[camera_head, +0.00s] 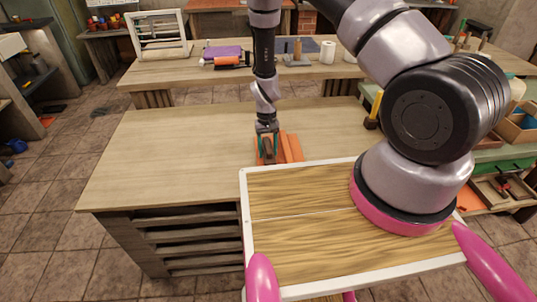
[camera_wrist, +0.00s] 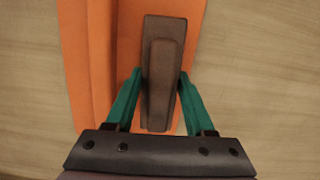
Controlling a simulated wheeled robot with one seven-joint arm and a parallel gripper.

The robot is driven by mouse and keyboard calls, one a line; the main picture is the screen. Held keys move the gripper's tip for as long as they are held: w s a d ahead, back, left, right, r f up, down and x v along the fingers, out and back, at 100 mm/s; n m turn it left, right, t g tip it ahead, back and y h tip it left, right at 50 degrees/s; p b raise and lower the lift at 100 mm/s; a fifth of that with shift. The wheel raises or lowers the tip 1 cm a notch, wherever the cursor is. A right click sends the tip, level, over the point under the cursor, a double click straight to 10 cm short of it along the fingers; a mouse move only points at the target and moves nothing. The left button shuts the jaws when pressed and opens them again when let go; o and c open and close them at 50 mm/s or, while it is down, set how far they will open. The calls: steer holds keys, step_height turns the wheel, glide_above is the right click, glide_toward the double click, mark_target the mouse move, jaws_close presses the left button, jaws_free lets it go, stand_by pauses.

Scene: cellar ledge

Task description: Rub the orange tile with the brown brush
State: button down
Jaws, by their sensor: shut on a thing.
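The brown brush (camera_wrist: 163,75) is between the two green fingers of my gripper (camera_wrist: 157,95) in the wrist view, and the gripper is shut on it. The orange tile (camera_wrist: 95,60) lies under the brush on the wooden tabletop, with a raised step along its left side. The brush overlaps the tile from above; whether its underside touches the tile is hidden. In the head view my gripper (camera_head: 267,145) points down over the orange tile (camera_head: 291,147), and the brush is small and mostly hidden there.
The wooden table (camera_head: 170,150) is clear to the left of the tile. A second bench behind holds a purple cloth (camera_head: 222,51), an orange roll (camera_head: 228,60) and a white roll (camera_head: 327,52). A yellow-handled tool (camera_head: 376,104) stands at the right.

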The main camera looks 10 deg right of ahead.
mark_target(270, 151)
steer(key=shift+w+d+f, duration=0.1)
steer(key=shift+w+d, duration=0.05)
steer(key=shift+w, duration=2.15)
steer(key=shift+d, duration=0.15)
steer(key=shift+s+f, duration=0.1)
steer(key=shift+s, duration=4.1)
steer(key=shift+r, duration=0.2)
steer(key=shift+w+f, duration=0.15)
steer(key=shift+w, duration=4)
steer(key=shift+r, duration=3.65)
